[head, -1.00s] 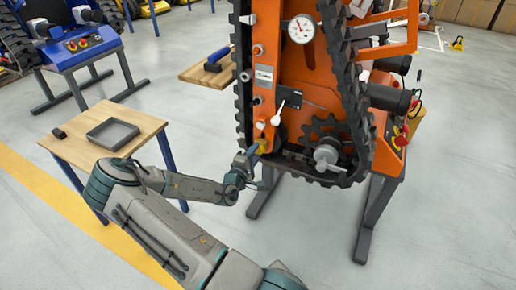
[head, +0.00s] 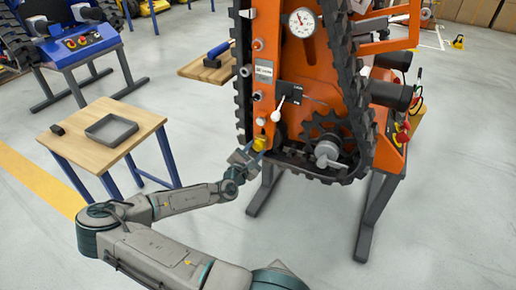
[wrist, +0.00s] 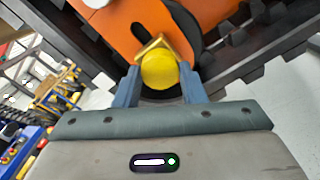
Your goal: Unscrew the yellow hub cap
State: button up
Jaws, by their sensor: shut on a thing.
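The yellow hub cap (wrist: 159,72) sits low on the orange carrier (wrist: 120,35), in front of a dark round part. In the head view the cap (head: 260,143) is a small yellow spot near the carrier's lower left edge. My gripper (wrist: 160,84) has its two blue-grey fingers on the left and right sides of the cap and is shut on it. In the head view my gripper (head: 252,156) reaches the cap from below left. The cap's far side is hidden from the wrist camera.
The black track (head: 318,172) runs around the carrier, close to the cap. A white-knobbed lever (head: 280,104) and a gauge (head: 302,22) are above. A wooden table (head: 82,158) with a grey tray (head: 111,130) stands at left, with open floor between.

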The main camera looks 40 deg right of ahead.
jog(key=o, duration=0.8)
